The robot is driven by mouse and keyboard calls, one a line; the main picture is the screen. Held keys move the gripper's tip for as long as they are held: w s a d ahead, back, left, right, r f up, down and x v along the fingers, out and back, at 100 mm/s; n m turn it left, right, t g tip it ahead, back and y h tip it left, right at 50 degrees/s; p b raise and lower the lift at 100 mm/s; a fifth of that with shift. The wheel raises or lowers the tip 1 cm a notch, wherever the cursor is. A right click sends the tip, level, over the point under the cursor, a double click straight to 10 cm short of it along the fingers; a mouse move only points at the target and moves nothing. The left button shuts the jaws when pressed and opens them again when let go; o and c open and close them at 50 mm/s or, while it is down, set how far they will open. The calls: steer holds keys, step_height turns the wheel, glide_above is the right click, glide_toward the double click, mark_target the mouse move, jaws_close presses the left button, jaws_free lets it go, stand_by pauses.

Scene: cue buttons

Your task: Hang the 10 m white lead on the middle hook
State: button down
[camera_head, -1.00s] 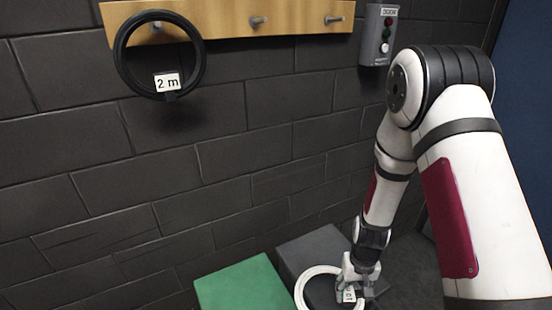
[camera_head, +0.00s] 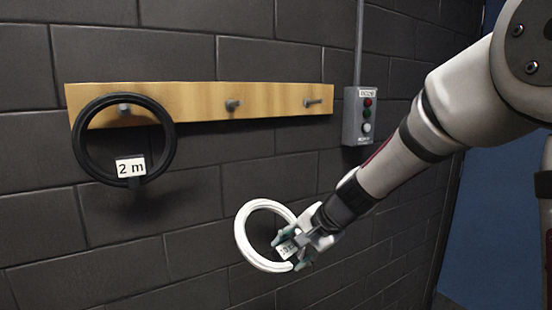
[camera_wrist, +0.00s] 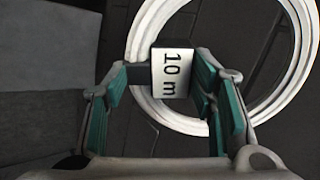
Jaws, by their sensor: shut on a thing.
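The white lead (camera_head: 241,233) is a coiled ring with a "10 m" tag, which reads clearly in the wrist view (camera_wrist: 172,73). My gripper (camera_head: 292,246) is shut on it at the tag, on the ring's lower right side. The ring hangs in the air in front of the wall, below the wooden rail (camera_head: 190,99). The middle hook (camera_head: 233,105) is a bare grey peg on that rail, above the ring and slightly to its left. In the wrist view my gripper (camera_wrist: 165,85) has its teal pads either side of the tag.
A black coil (camera_head: 79,150) tagged "2 m" hangs on the left hook (camera_head: 124,109). The right hook (camera_head: 313,102) is bare. A grey button box (camera_head: 356,124) with red, green and white buttons is on the wall right of the rail. The wall below the rail is clear.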

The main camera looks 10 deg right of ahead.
steer(key=s+a+r+m+t, duration=0.2)
steer(key=s+r+t, duration=0.15)
steer(key=r, duration=0.95)
steer(key=s+a+r+m+t, duration=0.2)
steer(key=s+a+r+t, duration=0.15)
steer(key=r, duration=0.95)
steer(key=r+b+x, duration=0.1)
steer(key=b+x, duration=0.1)
steer(key=x, duration=0.9)
steer(key=shift+w+g, duration=0.2)
steer(key=shift+g, duration=0.1)
steer(key=shift+d+f, duration=0.1)
stand_by(0.5)
